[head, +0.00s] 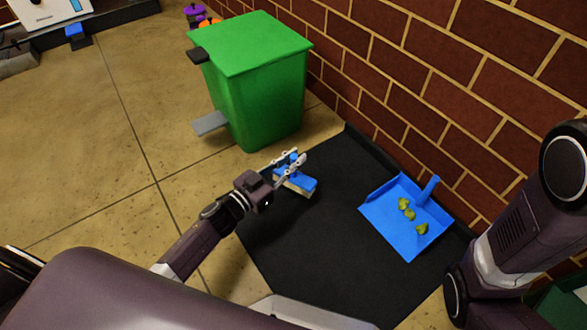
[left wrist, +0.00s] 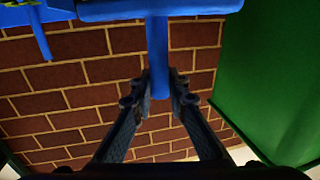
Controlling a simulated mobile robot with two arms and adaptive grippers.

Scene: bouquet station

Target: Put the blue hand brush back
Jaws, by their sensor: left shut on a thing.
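The blue hand brush (head: 300,182) has a blue body with pale bristles below. My left gripper (head: 290,160) is shut on its handle, over the black mat (head: 290,238). The left wrist view shows the blue handle (left wrist: 157,45) between both fingertips (left wrist: 158,88), with the wide brush head at the top edge. The brush appears to be held above the mat; the exact gap is hard to tell. A blue dustpan (head: 381,213) with a few yellow-green bits on it lies at the mat's right side; part of it shows in the left wrist view (left wrist: 42,38). My right gripper is out of view.
A green pedal bin (head: 258,95) with its lid shut and a grey pedal (head: 210,123) stands just beyond the brush. A brick wall (head: 440,85) runs along the right. The tiled floor (head: 95,130) to the left is largely clear.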

